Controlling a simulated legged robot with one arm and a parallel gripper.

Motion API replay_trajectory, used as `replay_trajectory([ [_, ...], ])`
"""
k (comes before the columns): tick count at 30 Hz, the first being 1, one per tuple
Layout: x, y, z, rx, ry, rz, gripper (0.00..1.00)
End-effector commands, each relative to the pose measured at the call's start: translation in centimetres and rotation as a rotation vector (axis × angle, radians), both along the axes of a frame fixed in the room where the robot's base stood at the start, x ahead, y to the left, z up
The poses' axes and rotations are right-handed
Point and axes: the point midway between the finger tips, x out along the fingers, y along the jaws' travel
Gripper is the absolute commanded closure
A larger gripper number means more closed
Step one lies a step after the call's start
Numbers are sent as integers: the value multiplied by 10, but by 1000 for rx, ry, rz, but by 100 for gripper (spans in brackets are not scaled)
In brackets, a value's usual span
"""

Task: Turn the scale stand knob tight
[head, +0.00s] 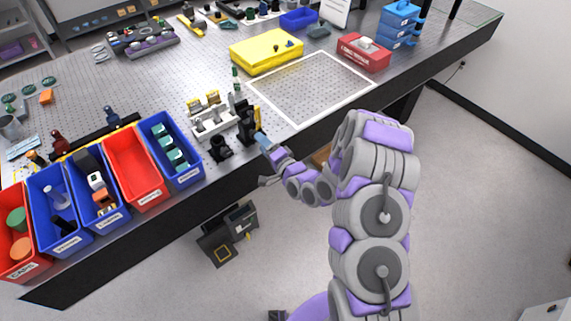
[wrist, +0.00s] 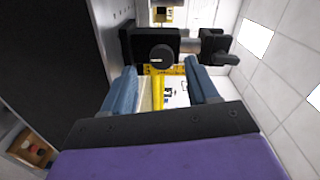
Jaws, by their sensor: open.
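The scale stand (head: 246,128) is a black upright with a yellow scale strip, near the front edge of the perforated table in the head view. In the wrist view, its black clamp block (wrist: 128,42) lies ahead, with a round black knob (wrist: 162,57) facing me. A pale line marks the knob's face. My gripper (wrist: 160,70) is open, its two blue fingers spread left and right of the knob. I cannot tell whether either finger touches it. In the head view my gripper (head: 263,139) is beside the stand, and the knob cannot be made out.
A second black knob (wrist: 217,58) sits right of the clamp. White and brass parts (head: 207,116) and a small black mount (head: 219,148) stand left of the stand. Blue and red bins (head: 135,170) line the table's front left. A white-outlined area (head: 310,90) to the right is clear.

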Motion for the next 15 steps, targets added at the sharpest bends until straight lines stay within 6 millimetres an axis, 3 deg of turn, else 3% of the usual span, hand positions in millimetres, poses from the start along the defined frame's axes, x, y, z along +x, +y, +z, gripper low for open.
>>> replay_trajectory([
  [15,-71,-50,2,-1,4,-5,41],
])
